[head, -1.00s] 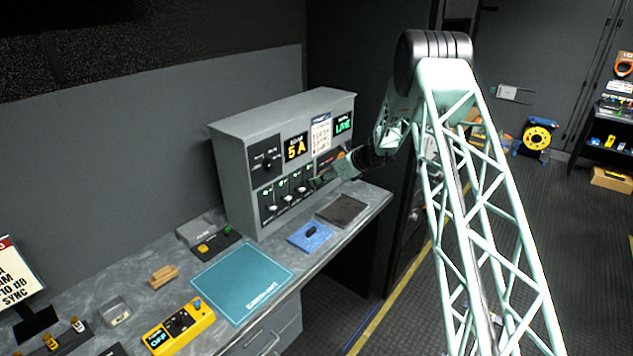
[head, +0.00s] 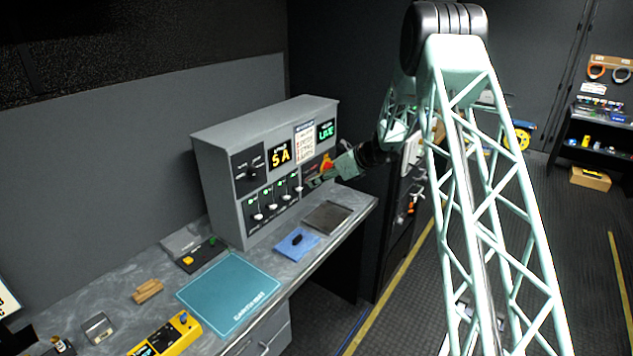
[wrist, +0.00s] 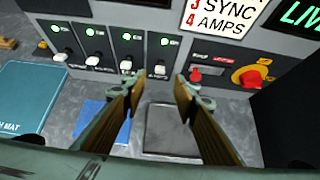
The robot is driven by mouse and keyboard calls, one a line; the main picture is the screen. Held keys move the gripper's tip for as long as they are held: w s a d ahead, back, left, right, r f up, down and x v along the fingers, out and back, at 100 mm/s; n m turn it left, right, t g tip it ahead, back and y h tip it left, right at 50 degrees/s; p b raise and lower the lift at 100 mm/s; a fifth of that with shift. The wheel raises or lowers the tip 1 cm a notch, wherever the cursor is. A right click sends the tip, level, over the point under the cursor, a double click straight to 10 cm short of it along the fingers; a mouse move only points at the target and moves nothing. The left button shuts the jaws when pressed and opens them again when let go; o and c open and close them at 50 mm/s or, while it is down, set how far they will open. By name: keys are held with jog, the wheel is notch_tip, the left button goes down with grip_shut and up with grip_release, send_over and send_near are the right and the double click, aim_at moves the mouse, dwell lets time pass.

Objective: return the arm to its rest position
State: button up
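My gripper (head: 322,180) is in front of the lower right part of the grey control panel (head: 222,190), at the far end of the desk. In the wrist view my gripper (wrist: 160,82) is open, with a clear gap between its two fingertips and nothing held. Behind the gap is the rightmost fader (wrist: 161,71) of a row of white-knobbed faders with green lights. Whether a fingertip touches the panel cannot be told. My arm reaches in from the right, its pale green lattice link rising and then bending towards the panel.
Below the gripper lie a dark tray (wrist: 170,128) and a blue cloth (head: 297,243) with a small black object. A teal mat (head: 228,292) and yellow box (head: 165,337) are nearer. The aisle floor is open.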

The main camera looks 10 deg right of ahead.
dwell(0.3)
jog(key=s+a+r+n+g+b, duration=0.1)
jog(key=s+a+r+n, duration=0.3)
jog(key=s+r, duration=0.3)
jog(key=s+a+r+n+g+b, duration=0.1)
jog(key=s+a+r+n+b, duration=0.2)
jog(key=s+r, duration=0.45)
jog(key=s+a+r+n, duration=0.2)
jog(key=s+r+n, duration=0.1)
jog(key=s, duration=0.4)
jog(key=s+a+r+n+g+h+b, duration=0.1)
jog(key=s+a+r+n, duration=0.15)
jog(key=s, duration=0.45)
jog(key=s+a+r+n, duration=0.2)
jog(key=s+r, duration=0.1)
jog(key=s, duration=0.3)
jog(key=s+d+r+n+g+h+b, duration=0.2)
jog(key=s+n, duration=0.5)
jog(key=s, duration=1.5)
jog(key=s+d+f+n+h+b, duration=0.1)
jog(key=s+d+f+n+b, duration=0.1)
jog(key=s, duration=0.8)
jog(key=s+d+f+n+t+h+b, duration=0.1)
jog(key=s+d+f+n+h+b, duration=0.1)
jog(key=s, duration=0.9)
jog(key=shift+s+d+f+n+h, duration=0.3)
jog(key=shift+d+f+n, duration=0.35)
jog(key=shift+d+n, duration=0.45)
